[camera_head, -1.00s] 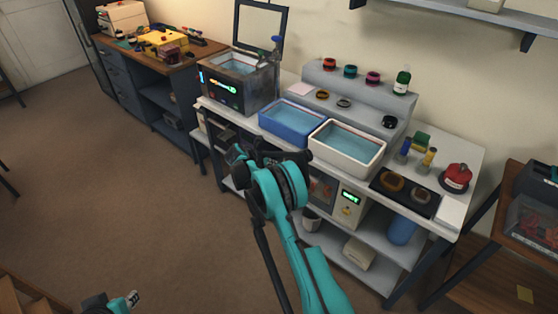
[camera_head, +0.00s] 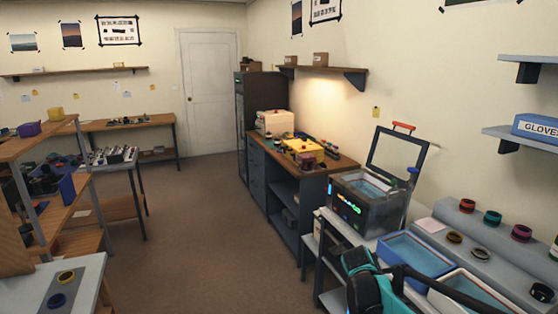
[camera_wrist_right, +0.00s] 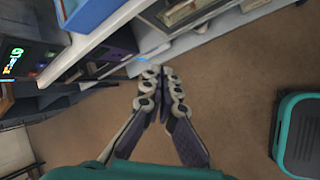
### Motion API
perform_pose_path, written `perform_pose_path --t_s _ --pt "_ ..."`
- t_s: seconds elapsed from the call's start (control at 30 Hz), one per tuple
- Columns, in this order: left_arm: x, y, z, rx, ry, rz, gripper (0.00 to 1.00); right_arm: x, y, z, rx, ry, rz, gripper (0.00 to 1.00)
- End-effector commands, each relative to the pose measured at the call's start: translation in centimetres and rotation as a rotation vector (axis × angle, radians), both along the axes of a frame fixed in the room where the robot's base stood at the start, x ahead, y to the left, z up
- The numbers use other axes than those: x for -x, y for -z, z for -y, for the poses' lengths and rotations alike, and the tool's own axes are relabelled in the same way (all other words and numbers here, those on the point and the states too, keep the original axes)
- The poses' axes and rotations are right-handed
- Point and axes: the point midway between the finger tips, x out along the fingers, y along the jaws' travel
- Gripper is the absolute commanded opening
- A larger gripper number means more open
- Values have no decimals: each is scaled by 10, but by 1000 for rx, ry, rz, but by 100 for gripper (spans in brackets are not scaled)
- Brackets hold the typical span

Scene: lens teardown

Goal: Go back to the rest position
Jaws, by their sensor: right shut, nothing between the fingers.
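My right gripper (camera_wrist_right: 162,78) shows in the right wrist view, its two fingers together with nothing between them. It hangs over bare brown floor, beside the front edge of the workbench. In the head view the teal links of my right arm come in at the bottom right, in front of the bench; the fingertips cannot be made out there. My left gripper is in neither current view.
The bench carries an ultrasonic cleaner (camera_head: 349,222) with a raised lid, a blue tub (camera_head: 398,262) and a white tub (camera_head: 440,302). A dark cabinet (camera_head: 286,187) stands beyond. Shelving (camera_head: 75,215) is at the left. The floor (camera_head: 190,220) between is clear.

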Motion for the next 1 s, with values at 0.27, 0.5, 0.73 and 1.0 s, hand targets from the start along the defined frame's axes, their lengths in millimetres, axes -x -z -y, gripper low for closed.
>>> perform_pose_path --t_s 0.27,0.5,0.73,1.0 --pt "0 0 0 0 0 0 27 113 -48 -45 -359 317 219 0" --pt "0 0 0 0 0 0 27 211 -48 -83 -686 621 356 0" --pt "0 0 0 0 0 0 27 275 -26 -109 -934 868 422 0" --pt "0 0 0 0 0 0 27 293 -16 -118 -1023 964 438 0"
